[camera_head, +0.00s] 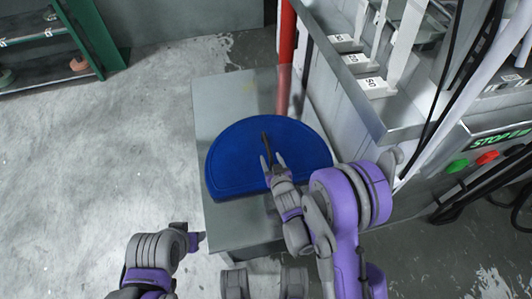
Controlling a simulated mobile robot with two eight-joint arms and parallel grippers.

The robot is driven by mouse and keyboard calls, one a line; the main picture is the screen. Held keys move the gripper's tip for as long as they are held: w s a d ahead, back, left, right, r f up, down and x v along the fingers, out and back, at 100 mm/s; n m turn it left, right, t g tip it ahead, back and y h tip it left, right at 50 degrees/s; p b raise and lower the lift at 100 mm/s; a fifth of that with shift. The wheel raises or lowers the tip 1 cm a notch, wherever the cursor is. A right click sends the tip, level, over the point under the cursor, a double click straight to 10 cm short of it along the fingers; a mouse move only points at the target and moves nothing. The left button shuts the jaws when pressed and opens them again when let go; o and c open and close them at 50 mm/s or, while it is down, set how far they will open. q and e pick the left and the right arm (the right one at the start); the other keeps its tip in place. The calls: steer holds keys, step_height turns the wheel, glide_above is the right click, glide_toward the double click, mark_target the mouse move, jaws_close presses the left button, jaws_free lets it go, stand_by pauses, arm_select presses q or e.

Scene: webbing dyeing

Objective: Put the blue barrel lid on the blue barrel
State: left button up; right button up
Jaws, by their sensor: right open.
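The blue barrel lid (235,155) is a wide, round-edged blue piece lying flat on a grey metal cabinet top (216,105). A dark, narrow handle-like part (266,140) shows near its middle. My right gripper (272,161) is open over the lid, with its fingers close to the dark part; I cannot tell whether they touch it. The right arm hides the lid's lower right part. My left gripper (194,241) is low at the left, beside the cabinet and apart from the lid; its jaw state is unclear. No blue barrel is visible.
A grey machine with a ledge (345,80) and green and red buttons (487,157) stands close on the right. A red vertical pipe (287,50) rises behind the cabinet. A green shelf (92,35) is at upper left. The floor (110,150) at left is clear.

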mark_target(268, 146)
steer(key=x, duration=0.3)
steer(key=shift+w+f, duration=0.15)
steer(key=shift+w, duration=0.1)
steer(key=shift+r+b+x, duration=0.15)
steer(key=shift+b+x, duration=0.15)
steer(key=shift+x, duration=1.05)
steer(key=shift+r+b+x, duration=0.2)
steer(key=shift+b+x, duration=0.1)
steer(key=shift+x, duration=1)
steer(key=shift+w+d, duration=0.15)
jaws_close()
steer(key=shift+r, duration=0.1)
